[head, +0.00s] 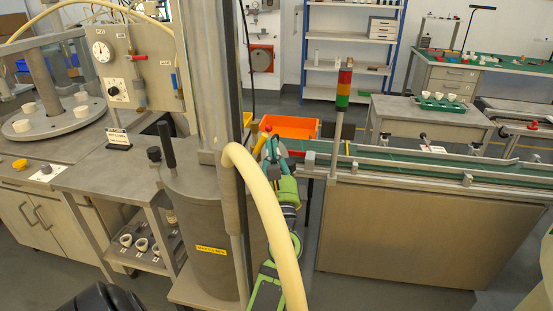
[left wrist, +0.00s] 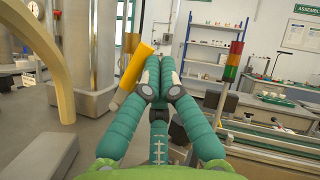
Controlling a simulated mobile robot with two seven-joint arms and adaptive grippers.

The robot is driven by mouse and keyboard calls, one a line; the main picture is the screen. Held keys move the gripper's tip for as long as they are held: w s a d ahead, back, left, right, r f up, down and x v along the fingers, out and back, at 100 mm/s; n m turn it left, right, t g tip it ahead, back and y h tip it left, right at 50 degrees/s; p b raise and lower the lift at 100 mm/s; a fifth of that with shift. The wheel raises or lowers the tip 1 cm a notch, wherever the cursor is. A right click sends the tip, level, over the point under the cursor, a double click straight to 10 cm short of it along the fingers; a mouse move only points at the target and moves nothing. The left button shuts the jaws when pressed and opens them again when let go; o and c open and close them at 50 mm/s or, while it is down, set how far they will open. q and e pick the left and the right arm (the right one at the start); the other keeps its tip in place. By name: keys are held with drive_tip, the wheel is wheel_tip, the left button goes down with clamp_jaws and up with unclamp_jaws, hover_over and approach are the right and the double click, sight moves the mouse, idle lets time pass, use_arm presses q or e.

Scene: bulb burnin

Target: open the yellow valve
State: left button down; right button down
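A yellow lever handle (left wrist: 133,66) stands tilted just left of my left gripper's fingertips in the left wrist view. It also shows in the head view (head: 261,143) as a small yellow piece beside the grey column, partly hidden. My left gripper (left wrist: 160,68) has green jointed fingers that are drawn together at the tips, with nothing seen between them. The lever lies outside the fingers; I cannot tell whether they touch it. In the head view my left gripper (head: 273,147) is behind the thick pale-yellow hose.
The pale-yellow hose (head: 265,210) and grey column (head: 212,80) stand close to my left arm. A conveyor (head: 400,163) with a signal tower (head: 342,90) is to the right. An orange bin (head: 290,127) lies behind the gripper. A gauge panel (head: 130,65) stands left.

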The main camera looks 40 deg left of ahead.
use_arm(q)
drive_tip(key=v, duration=0.6)
drive_tip(key=shift+s, duration=0.65)
use_arm(e)
drive_tip(key=shift+d, duration=0.4)
use_arm(q)
drive_tip(key=shift+d+r, duration=0.1)
drive_tip(key=shift+d, duration=0.05)
